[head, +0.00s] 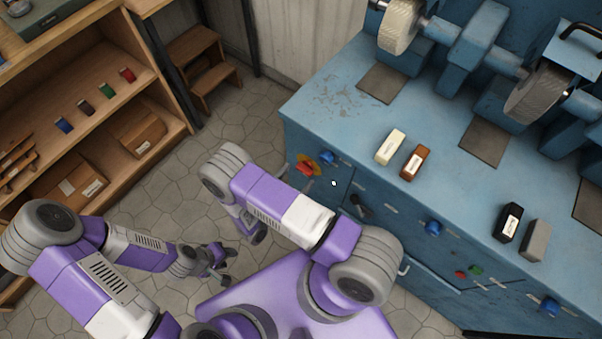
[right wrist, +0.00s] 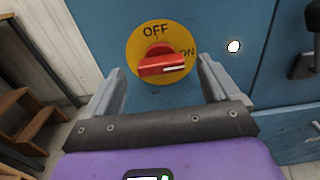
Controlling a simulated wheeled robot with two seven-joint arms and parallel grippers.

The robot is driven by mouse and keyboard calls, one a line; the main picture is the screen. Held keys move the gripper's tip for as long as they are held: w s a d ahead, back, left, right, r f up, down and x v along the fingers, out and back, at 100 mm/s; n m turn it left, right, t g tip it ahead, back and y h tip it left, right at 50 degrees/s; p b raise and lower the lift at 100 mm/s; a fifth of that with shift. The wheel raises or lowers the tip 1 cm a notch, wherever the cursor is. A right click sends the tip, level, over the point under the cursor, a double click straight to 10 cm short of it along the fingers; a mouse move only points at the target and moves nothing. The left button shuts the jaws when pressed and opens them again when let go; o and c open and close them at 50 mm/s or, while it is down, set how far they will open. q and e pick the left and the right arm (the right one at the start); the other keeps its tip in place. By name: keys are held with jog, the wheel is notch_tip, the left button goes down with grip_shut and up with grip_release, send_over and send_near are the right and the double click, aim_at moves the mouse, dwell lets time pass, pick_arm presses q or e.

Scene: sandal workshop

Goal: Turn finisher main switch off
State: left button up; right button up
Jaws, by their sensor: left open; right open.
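The main switch (head: 305,168) is a red handle on a yellow disc on the front of the blue finisher (head: 330,90). In the right wrist view the red handle (right wrist: 165,62) lies roughly level, its white mark on the right, near the word ON; OFF is printed at the top. My right gripper (right wrist: 160,90) is open, its two fingers apart on either side of the disc and not closed on the handle. My left gripper (head: 222,268) is open and empty above the floor, left of the finisher.
Blue knobs (head: 433,228) and a dark lever (head: 361,206) stand out from the finisher front. A small white light (head: 334,183) is right of the switch. Several bars, including a cream bar (head: 390,147), lie on top. A wooden shelf (head: 85,130) and step stool (head: 200,60) stand left.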

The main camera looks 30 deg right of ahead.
aim_at(305, 169)
jog(key=shift+x, duration=1.35)
jog(key=c, duration=1.1)
jog(key=shift+o, duration=0.2)
